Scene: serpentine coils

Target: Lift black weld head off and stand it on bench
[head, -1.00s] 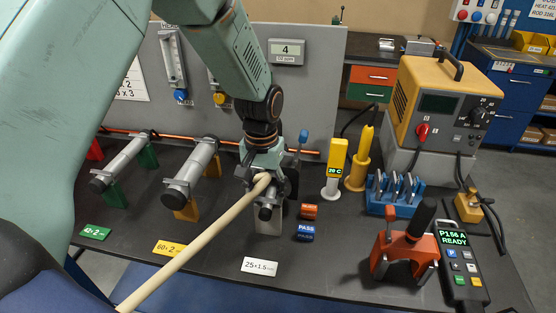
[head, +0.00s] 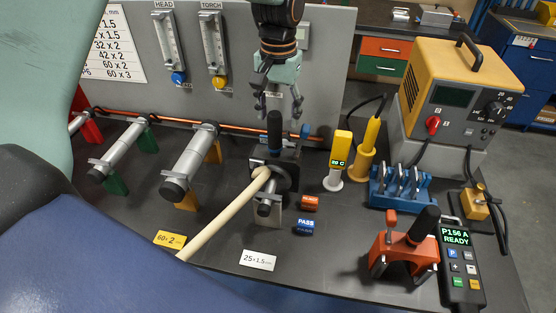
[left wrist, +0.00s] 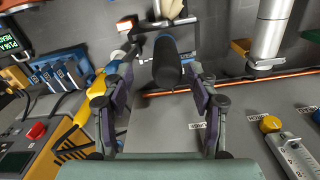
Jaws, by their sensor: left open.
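The black weld head (head: 286,178) sits around the short metal tube (head: 267,208) on its stand behind the 25x1.5 card. Its black handle (head: 274,132) points up. A thick beige hose or rod (head: 222,218) runs from it to the lower left. My left gripper (head: 280,108) is open and empty, fingers down, just above the handle in the head view. In the left wrist view the black handle (left wrist: 168,62) shows between and beyond the two open fingers (left wrist: 165,88). My right gripper is out of view.
An orange clamp-like tool (head: 402,250) with a black handle stands at the bench's front right, beside a control pendant (head: 460,262). A yellow-topped gauge (head: 339,150) and a blue rack (head: 402,188) stand to the right. Bench front centre is fairly clear.

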